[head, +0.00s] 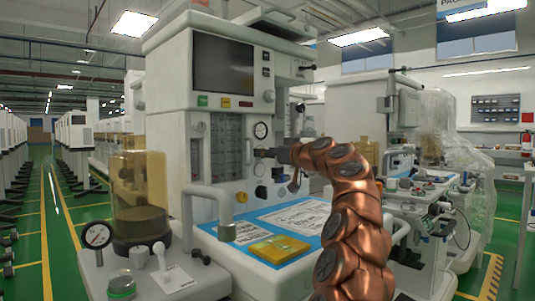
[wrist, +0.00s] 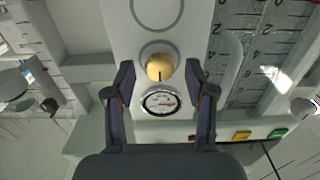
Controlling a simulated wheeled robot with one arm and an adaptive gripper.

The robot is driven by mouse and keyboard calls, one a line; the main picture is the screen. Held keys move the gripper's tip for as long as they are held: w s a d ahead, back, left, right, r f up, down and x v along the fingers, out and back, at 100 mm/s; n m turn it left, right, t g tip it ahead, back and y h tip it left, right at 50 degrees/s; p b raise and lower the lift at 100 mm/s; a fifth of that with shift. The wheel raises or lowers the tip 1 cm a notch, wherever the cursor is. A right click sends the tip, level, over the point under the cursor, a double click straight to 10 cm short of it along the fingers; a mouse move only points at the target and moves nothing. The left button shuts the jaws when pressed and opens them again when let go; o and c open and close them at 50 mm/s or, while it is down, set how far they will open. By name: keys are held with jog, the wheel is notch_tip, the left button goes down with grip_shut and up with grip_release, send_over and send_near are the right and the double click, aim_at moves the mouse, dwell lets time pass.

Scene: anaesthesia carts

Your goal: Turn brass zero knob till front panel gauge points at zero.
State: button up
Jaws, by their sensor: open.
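The front panel gauge (head: 260,130) is a small round white dial on the cart's panel. It also shows in the wrist view (wrist: 161,101), with a reddish needle or mark; I cannot read where it points against the scale. The brass zero knob (wrist: 159,67) is round, with a dark line on its face, and sits just above the gauge in the wrist view. My gripper (wrist: 159,77) is open, its two fingers apart on either side of the knob with gaps visible. In the head view my gripper (head: 262,152) is at the panel just below the gauge, and the knob is hidden.
A yellow knob (head: 241,197), a dark knob (head: 261,192) and a blue knob (head: 278,172) are lower on the panel. A curved white handle (head: 224,190) stands in front. Another gauge (head: 97,235) is at left.

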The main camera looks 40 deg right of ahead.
jog(key=shift+c, duration=0.4)
grip_shut()
jog(key=shift+r, duration=0.1)
jog(key=m+p, duration=0.7)
jog(key=p, duration=0.1)
jog(key=m+p, duration=0.7)
jog(key=shift+d+m+p, duration=0.2)
jog(key=shift+m+p, duration=0.15)
jog(key=shift+m, duration=0.05)
jog(key=shift+f, duration=0.2)
